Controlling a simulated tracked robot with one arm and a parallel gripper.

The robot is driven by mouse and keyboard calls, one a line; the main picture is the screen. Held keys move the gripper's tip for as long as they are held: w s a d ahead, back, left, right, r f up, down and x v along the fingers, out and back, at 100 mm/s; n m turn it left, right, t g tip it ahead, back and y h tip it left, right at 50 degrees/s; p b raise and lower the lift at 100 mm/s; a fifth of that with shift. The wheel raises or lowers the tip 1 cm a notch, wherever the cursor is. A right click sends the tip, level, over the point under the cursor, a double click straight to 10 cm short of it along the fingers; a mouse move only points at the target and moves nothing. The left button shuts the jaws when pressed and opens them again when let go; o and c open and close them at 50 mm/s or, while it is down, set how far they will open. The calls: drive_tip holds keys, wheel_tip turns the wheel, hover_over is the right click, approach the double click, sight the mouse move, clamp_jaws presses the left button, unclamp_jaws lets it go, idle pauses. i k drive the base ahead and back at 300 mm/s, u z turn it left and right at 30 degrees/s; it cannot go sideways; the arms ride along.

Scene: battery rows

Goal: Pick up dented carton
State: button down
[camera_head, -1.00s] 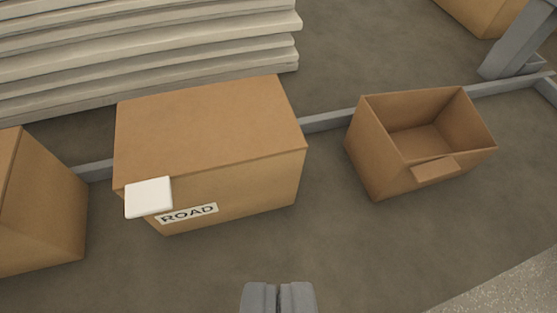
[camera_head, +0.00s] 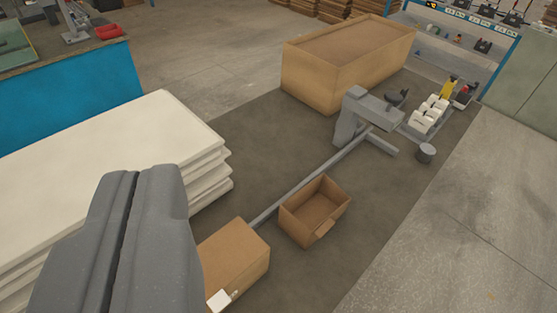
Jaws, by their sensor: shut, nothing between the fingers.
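An open, empty brown carton (camera_head: 299,222) stands on the dark floor mat near the middle of the view, with one flap folded out at its front. A closed brown carton (camera_head: 236,256) stands to its lower left, with a white patch (camera_head: 220,299) at its lower edge. I cannot make out a dent on either carton. My gripper (camera_head: 137,180) is large at the lower left, its two grey fingers together and empty. It appears apart from both cartons and covers part of the closed one.
A stack of white boards (camera_head: 125,140) lies at the left. A grey rail (camera_head: 310,183) runs behind the cartons to a grey post (camera_head: 352,115). A large brown crate (camera_head: 310,80) and a blue-framed rack (camera_head: 500,60) stand at the back. Clear floor (camera_head: 440,240) lies right.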

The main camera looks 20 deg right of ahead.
sight(305, 217)
drive_tip(key=u, duration=0.05)
drive_tip(key=k, duration=1.05)
drive_tip(key=z, duration=0.55)
drive_tip(key=i, duration=1.6)
drive_tip(key=u, duration=0.8)
